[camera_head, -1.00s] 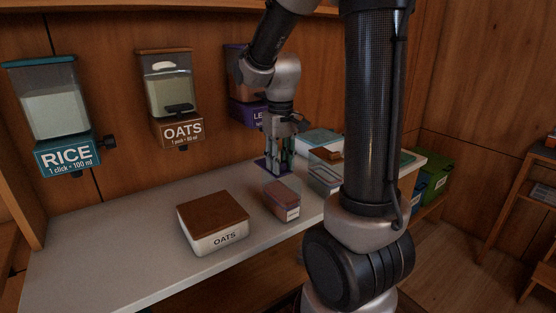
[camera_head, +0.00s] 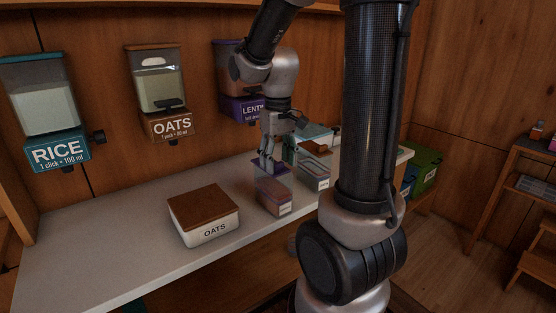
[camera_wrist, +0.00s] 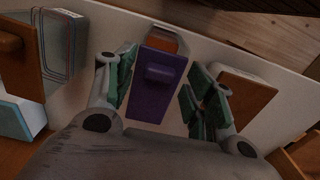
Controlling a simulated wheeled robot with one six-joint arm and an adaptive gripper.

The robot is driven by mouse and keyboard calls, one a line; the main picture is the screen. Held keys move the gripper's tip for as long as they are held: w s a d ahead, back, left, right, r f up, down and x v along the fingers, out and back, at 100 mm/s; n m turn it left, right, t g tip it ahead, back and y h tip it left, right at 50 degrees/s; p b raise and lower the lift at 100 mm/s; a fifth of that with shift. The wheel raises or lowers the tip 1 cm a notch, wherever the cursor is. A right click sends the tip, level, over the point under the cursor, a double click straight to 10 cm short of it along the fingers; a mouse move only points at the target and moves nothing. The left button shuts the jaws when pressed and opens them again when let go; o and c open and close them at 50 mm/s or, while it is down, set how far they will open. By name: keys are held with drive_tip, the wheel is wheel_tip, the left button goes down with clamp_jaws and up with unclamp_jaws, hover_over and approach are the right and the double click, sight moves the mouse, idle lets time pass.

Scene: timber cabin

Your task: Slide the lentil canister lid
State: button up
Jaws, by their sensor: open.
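The lentil canister (camera_head: 273,198) stands on the counter, a small box with reddish contents and a pale label on its front. Its purple lid (camera_head: 264,167) lies toward the wall end. In the wrist view the purple lid (camera_wrist: 152,101) has a raised purple grip, and a strip of orange contents (camera_wrist: 164,41) shows uncovered past its far edge. My gripper (camera_head: 275,157) is open above the lid. In the wrist view my gripper (camera_wrist: 160,90) has one green-padded finger on each side of the lid, apart from it on the right; contact on the left is unclear.
A box with a brown lid (camera_head: 203,202) labelled OATS stands left of the canister. A clear container (camera_head: 314,172) stands close on its right. Rice (camera_head: 45,110), oats (camera_head: 158,90) and purple lentil (camera_head: 242,107) dispensers hang on the wall. The counter's left part is clear.

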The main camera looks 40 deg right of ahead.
wheel_tip(320, 180, up, 12)
drive_tip(key=shift+w+a+f, duration=0.1)
drive_tip(key=shift+f, duration=0.4)
drive_tip(key=c, duration=0.5)
drive_tip(key=shift+g, duration=0.9)
drive_tip(key=w+f, duration=0.1)
drive_tip(key=w, duration=0.1)
drive_tip(key=w+f, duration=0.1)
drive_tip(key=w, duration=0.2)
drive_tip(key=w+f, duration=0.1)
drive_tip(key=w, duration=0.1)
drive_tip(key=shift+w+a, duration=0.2)
drive_tip(key=shift+w, duration=0.05)
clamp_jaws()
drive_tip(key=shift+g, duration=0.5)
drive_tip(key=f, duration=0.7)
drive_tip(key=shift+w, duration=0.4)
drive_tip(key=s, duration=0.3)
drive_tip(key=shift+s+d+f, duration=0.1)
drive_tip(key=shift+d+f, duration=0.05)
drive_tip(key=shift+f, duration=0.15)
drive_tip(key=shift+s, duration=0.5)
